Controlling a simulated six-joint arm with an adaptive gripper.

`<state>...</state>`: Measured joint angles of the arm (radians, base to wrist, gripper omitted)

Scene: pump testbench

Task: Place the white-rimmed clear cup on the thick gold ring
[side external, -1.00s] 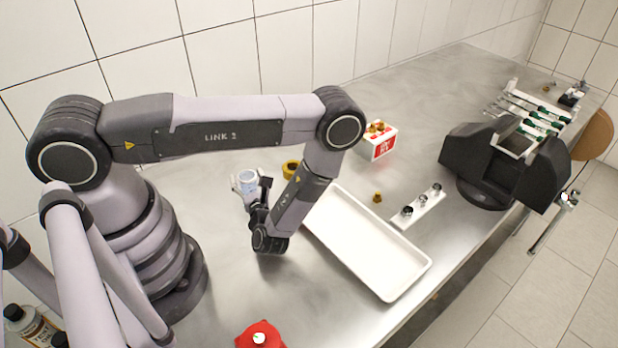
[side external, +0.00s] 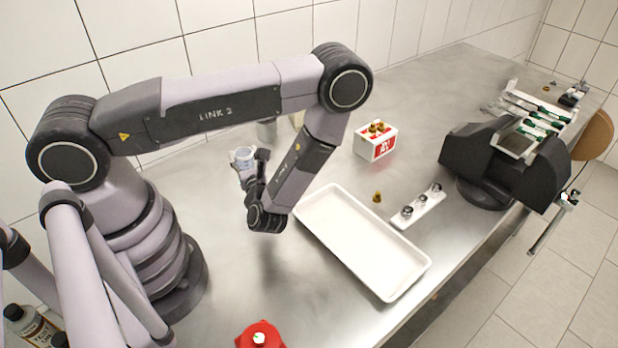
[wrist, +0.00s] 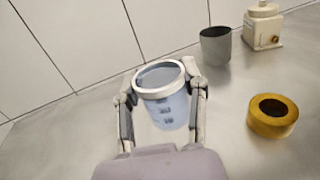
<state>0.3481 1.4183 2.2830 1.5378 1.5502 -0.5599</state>
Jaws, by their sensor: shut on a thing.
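The white-rimmed clear cup (wrist: 166,108) is upright between the fingers of my gripper (wrist: 164,100) in the wrist view. My gripper is shut on it, one finger on each side. In the side external view the cup (side external: 244,154) is small, at the end of my gripper (side external: 246,166), and seems held above the table. The thick gold ring (wrist: 272,116) lies flat on the table to the right of the cup, apart from it, with its dark hole facing up. In the side external view the ring is hidden behind my arm.
A grey cup (wrist: 215,46) and a cream-coloured device (wrist: 262,26) stand behind the ring. A white tray (side external: 408,278), a red-and-white box (side external: 376,146), a strip with metal pieces (side external: 422,206) and a red object (side external: 260,336) are on the table. A tiled wall runs behind.

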